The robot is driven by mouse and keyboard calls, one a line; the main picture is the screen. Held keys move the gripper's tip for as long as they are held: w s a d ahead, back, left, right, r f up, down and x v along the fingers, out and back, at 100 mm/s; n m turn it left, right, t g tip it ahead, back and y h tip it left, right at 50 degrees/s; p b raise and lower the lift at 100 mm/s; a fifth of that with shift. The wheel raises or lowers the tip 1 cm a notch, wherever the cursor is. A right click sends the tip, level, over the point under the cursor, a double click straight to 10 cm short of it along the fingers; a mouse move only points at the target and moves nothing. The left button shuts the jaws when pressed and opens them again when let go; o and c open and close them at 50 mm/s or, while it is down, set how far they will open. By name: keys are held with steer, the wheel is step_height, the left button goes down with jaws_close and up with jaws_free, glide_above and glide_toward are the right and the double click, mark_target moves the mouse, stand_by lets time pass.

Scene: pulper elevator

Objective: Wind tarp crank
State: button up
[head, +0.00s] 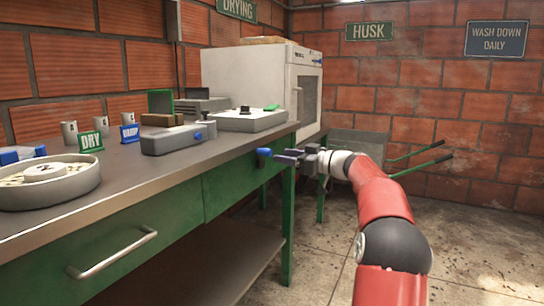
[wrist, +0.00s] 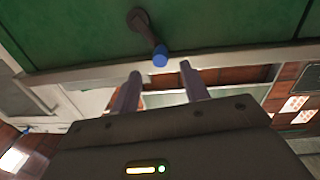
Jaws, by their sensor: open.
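The crank (wrist: 142,22) is a dark arm on a green panel, with a blue knob (wrist: 160,57) at its free end. In the head view the blue knob (head: 264,152) shows at the bench's right edge; the crank arm is hard to make out there. My gripper (head: 284,156) is just right of the knob, its fingers pointing at it. In the wrist view my gripper (wrist: 160,71) is open and empty. The knob lies just beyond the fingertips, roughly in line with the gap between them, and looks apart from both fingers. No tarp can be made out.
The green bench (head: 110,200) carries a round tray (head: 85,190), a grey box (head: 178,138), a flat scale-like device (head: 240,120) and several small cups. A white oven-like cabinet (head: 255,75) stands behind. A cart with green handles (head: 420,160) is at the back. Floor on the right is open.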

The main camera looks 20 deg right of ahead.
mark_target(271, 154)
steer(key=x, duration=0.5)
steer(key=shift+w+a+p, duration=0.1)
steer(key=shift+p, duration=0.3)
jaws_close()
